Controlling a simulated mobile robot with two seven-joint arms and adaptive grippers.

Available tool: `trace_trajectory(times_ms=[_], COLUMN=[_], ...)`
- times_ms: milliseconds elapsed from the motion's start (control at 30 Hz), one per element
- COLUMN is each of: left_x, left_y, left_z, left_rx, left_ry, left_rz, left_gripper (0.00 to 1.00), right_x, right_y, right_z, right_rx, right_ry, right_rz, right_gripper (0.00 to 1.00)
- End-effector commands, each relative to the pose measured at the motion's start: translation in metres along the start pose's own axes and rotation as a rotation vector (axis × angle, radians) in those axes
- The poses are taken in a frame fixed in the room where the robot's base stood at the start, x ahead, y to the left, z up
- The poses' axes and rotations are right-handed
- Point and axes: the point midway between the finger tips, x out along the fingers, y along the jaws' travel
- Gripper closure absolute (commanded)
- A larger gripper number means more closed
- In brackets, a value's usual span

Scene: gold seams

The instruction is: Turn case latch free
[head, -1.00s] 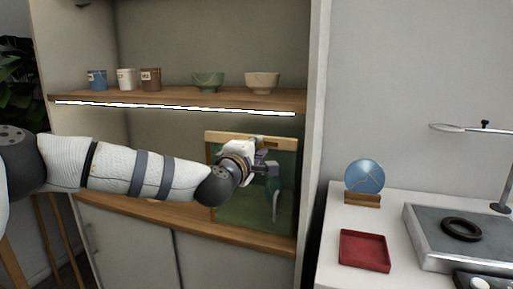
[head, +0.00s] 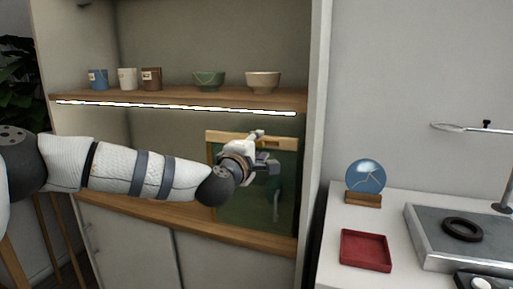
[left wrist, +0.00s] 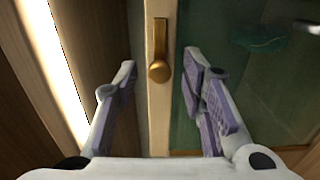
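The display case (head: 222,136) has a pale wooden frame and a green glass front, and stands in the lower shelf bay. The brass case latch (left wrist: 160,52), a long plate with a round knob at one end, is on the frame strip in the left wrist view. In the head view my gripper covers the latch area. My left gripper (head: 268,162) is in front of the upper part of the case. In the left wrist view my left gripper (left wrist: 160,78) is open, one finger on each side of the latch, with visible gaps. My right gripper is not in view.
A lit shelf (head: 180,103) with cups and bowls is above my left arm. A greenish bowl (left wrist: 262,38) shows behind the glass. On the right, a white table holds a red tray (head: 365,250), a blue disc (head: 365,176) on a stand and a grey box.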

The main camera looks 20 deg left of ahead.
Motion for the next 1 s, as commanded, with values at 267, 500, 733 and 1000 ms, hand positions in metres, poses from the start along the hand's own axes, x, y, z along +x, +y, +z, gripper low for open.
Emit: trace_trajectory(times_ms=[267,500,733,1000], left_x=[-0.054,-0.108,-0.12,-0.12], left_y=[0.001,0.0,0.0,0.0], left_z=[0.0,0.0,0.0,0.0], left_rx=[-0.001,-0.001,0.0,0.0], left_ry=[-0.003,-0.001,0.0,0.0], left_rz=[0.0,0.0,0.0,0.0], left_gripper=[0.63,0.63,0.63,0.63], right_x=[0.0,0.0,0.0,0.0], right_y=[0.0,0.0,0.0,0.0], right_z=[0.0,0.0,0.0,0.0], right_rx=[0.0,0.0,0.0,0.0], right_ry=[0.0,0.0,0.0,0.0], right_rz=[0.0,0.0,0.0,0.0], right_gripper=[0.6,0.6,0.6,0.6])
